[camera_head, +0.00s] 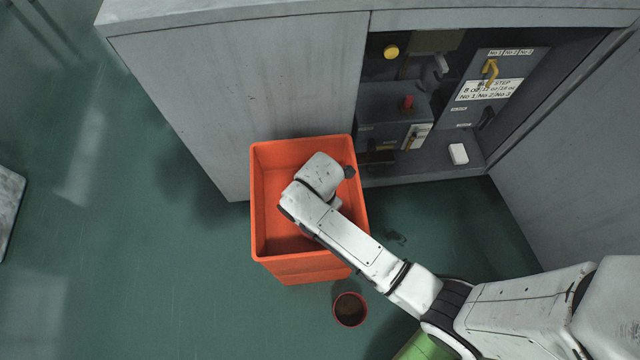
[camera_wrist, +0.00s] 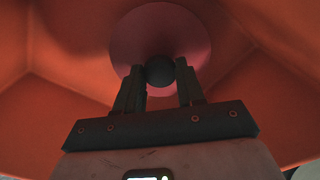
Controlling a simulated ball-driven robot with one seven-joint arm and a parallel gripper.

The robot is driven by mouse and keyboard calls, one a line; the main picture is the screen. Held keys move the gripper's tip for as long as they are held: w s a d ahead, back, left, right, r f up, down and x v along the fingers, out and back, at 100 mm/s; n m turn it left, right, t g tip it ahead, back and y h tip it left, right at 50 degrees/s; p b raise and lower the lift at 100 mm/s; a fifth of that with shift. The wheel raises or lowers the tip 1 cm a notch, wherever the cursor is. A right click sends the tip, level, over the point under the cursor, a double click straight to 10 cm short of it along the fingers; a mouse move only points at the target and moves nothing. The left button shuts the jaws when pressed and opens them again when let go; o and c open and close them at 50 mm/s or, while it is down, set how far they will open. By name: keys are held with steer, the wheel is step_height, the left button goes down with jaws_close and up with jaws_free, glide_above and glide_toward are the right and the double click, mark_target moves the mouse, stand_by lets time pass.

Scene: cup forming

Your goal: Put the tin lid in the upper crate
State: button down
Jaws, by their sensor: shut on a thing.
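The tin lid (camera_wrist: 128,40) is a round reddish disc with a black ball-shaped knob. My gripper (camera_wrist: 160,76) is shut on this knob in the wrist view, with a finger on each side. Orange walls surround the lid there. In the head view the upper crate (camera_head: 263,205) is an open orange box in front of the grey cabinet. My wrist is over its opening, and my arm hides its right part, the fingers and the lid. I cannot tell whether the lid touches the crate floor.
A small red-rimmed pot (camera_head: 349,309) stands on the green floor in front of the crate. A green object (camera_head: 424,347) shows partly below my arm. The grey cabinet (camera_head: 240,90) has an open bay with controls.

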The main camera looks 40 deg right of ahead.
steer(key=shift+f, duration=0.4)
steer(key=shift+f, duration=0.15)
steer(key=c, duration=0.7)
jaws_free()
step_height(320, 180, up, 12)
steer(key=p, duration=0.3)
steer(key=shift+s+d+r+m+t, duration=0.15)
steer(key=shift+s+d+r+m, duration=0.8)
steer(key=shift+s+m, duration=1.9)
steer(key=shift+s+d+r+m+t, duration=0.2)
steer(key=shift+s+d+r+m, duration=0.85)
steer(key=shift+m, duration=2.85)
steer(key=shift+s+d+r+m+t, duration=0.25)
steer(key=shift+s+d+m, duration=0.85)
steer(key=shift+s+m, duration=2.15)
